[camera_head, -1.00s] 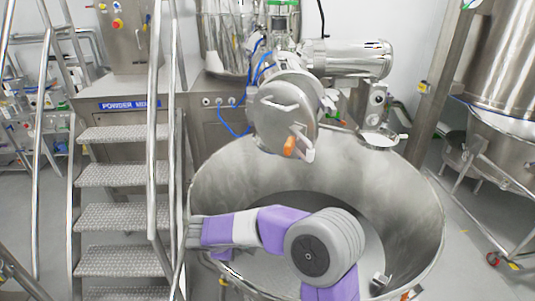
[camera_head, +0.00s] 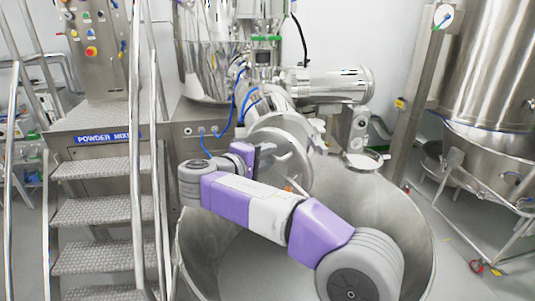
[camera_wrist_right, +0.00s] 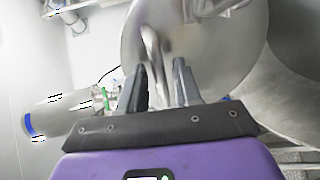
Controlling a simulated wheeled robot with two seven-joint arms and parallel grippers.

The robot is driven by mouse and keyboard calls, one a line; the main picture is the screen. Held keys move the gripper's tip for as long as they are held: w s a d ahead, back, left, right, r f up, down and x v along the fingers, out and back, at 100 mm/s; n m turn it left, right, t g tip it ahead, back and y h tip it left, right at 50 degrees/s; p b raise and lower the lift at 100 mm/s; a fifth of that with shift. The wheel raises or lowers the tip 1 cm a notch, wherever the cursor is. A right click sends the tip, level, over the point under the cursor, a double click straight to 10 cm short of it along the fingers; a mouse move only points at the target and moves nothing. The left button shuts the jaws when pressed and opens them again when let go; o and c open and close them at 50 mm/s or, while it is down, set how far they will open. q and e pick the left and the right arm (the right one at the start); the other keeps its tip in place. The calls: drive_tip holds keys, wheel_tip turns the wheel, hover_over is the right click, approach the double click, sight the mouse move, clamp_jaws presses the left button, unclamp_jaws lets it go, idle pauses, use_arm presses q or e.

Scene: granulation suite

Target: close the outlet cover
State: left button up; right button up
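The outlet cover (camera_head: 292,152) is a round steel disc at the end of the mixer's outlet, above the large steel bin. In the right wrist view the cover (camera_wrist_right: 205,45) fills the upper middle, with a bar-like handle (camera_wrist_right: 152,50) on its face. My right gripper (camera_head: 262,151) is at the cover's left side in the head view, and my arm hides part of the cover. In the wrist view its two fingers (camera_wrist_right: 158,82) are apart, with the handle's lower end in line with the gap. I cannot tell whether they touch it. My left gripper is not in view.
The large round bin (camera_head: 412,205) stands open under the outlet and my right arm crosses over it. Metal steps (camera_head: 95,212) with handrails stand at the left. A steel motor housing (camera_head: 330,84) is above right of the cover. A large vessel (camera_head: 490,80) stands at the right.

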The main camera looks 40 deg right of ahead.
drive_tip(key=shift+w+d+f, duration=0.1)
drive_tip(key=shift+w+d, duration=0.05)
drive_tip(key=shift+d, duration=0.4)
clamp_jaws()
